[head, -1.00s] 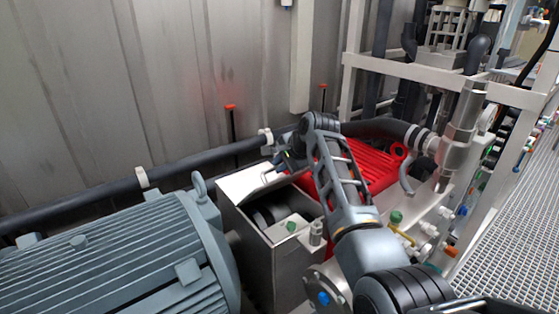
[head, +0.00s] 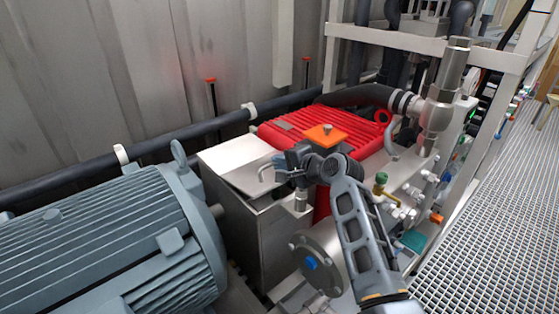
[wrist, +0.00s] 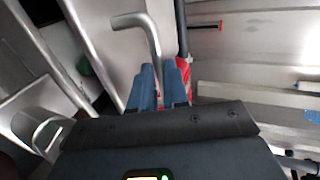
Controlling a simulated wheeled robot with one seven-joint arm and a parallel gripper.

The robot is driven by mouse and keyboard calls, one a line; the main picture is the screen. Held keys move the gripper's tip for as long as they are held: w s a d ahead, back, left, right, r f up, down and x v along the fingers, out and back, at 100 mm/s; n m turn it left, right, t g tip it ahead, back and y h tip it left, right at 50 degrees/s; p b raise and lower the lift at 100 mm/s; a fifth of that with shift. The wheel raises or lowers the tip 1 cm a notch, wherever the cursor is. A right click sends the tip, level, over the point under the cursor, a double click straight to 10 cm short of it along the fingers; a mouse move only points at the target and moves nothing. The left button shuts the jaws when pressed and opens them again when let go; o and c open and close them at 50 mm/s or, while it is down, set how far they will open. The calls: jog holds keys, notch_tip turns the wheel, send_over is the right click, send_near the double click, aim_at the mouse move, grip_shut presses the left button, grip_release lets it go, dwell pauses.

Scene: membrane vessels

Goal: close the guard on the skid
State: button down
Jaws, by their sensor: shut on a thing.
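The guard is a bare metal box between the grey motor and the red pump. Its lid (head: 240,163) now lies over the box top, and the coupling inside is hidden. I cannot tell whether the lid sits fully flush. A bent metal handle (head: 264,172) stands up from the lid; it also shows in the wrist view (wrist: 150,32). My gripper (head: 279,171) is at the lid's right side, shut on the handle. In the wrist view its blue-grey fingers (wrist: 160,72) are close together around the handle's lower end.
The ribbed motor (head: 110,245) is at the left. The red pump (head: 350,123) with an orange plate (head: 324,136) is behind my gripper. A black pipe (head: 165,145) runs along the wall. Valves and fittings crowd the right; a grating walkway (head: 490,190) lies beyond.

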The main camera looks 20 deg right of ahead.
jog(key=shift+f, duration=0.2)
jog(key=c, duration=1.1)
grip_release()
jog(key=shift+v, duration=3.95)
jog(key=shift+r, duration=0.1)
